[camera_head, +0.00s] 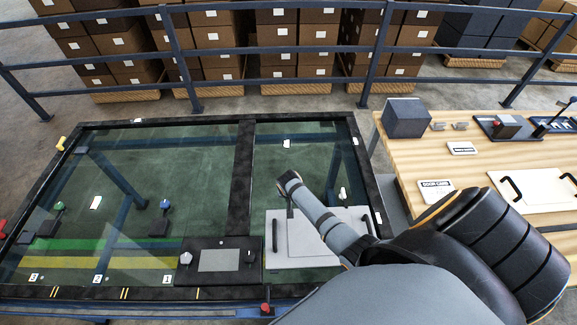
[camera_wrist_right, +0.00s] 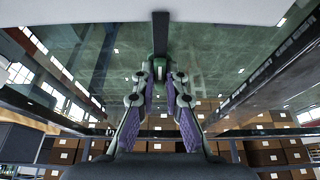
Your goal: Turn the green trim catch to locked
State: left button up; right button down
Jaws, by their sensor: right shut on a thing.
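My right arm reaches in from the lower right of the head view, over the glass-topped frame (camera_head: 246,150). The tip of my right gripper is hidden there behind the arm. In the wrist view my right gripper (camera_wrist_right: 159,78) has its fingertips closed together on a small dark green piece (camera_wrist_right: 159,68) that looks like the green trim catch. A dark bar stands just beyond it. I cannot tell which way the catch is turned. My left gripper is not in view.
A white panel (camera_head: 330,228) with dark handles lies under my arm. Small knobs sit at the left: green (camera_head: 57,206), blue (camera_head: 165,204) and yellow (camera_head: 61,142). A wooden bench (camera_head: 400,165) with a dark box (camera_head: 405,118) stands at right. A blue railing and stacked cartons are behind.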

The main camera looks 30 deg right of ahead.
jog(key=c, duration=1.4)
grip_release()
jog(key=v, duration=1.2)
jog(key=shift+a, duration=0.1)
